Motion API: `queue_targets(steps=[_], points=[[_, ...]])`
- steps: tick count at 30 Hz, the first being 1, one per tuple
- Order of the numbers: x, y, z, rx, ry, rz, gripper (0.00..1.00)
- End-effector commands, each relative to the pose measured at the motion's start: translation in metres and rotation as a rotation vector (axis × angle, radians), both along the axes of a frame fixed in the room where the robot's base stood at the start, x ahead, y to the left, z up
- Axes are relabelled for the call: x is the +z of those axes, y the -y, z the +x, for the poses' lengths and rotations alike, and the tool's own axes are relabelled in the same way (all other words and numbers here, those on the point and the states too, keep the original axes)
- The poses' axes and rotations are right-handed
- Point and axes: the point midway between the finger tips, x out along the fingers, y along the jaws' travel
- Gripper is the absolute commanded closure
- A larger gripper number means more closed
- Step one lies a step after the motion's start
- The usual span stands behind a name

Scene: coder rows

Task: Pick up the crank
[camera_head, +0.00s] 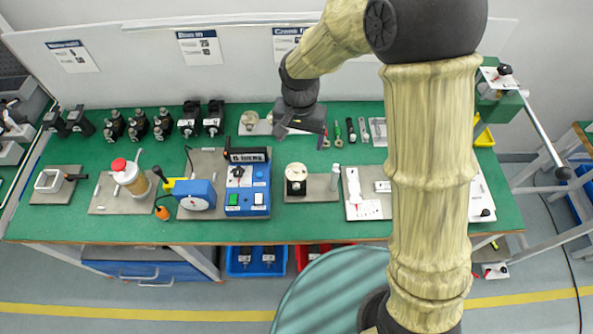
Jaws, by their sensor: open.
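I cannot make out with certainty which part is the crank. A small white piece with a black knob (487,212) lies at the bench's right end, partly beside my arm. A white square frame (48,181) with a dark handle sits on a grey plate at the left end. My gripper (302,133) is open and points down over the back middle of the green bench (350,225). I see nothing between its fingers. My arm hides part of the bench's right side.
Black clamps (213,118) and hand tools (350,130) line the back. A long rod (540,130) sticks out at right.

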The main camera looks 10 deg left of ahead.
Motion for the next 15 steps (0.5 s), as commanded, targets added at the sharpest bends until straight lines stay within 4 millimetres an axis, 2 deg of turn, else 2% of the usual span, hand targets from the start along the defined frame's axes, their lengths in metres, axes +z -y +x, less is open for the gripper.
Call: queue_targets(steps=[6,15], points=[[-0.039,0.000,-0.001,0.000,-0.004,-0.003,0.18],[-0.084,-0.001,-0.001,0.002,-0.002,-0.002,0.18]])
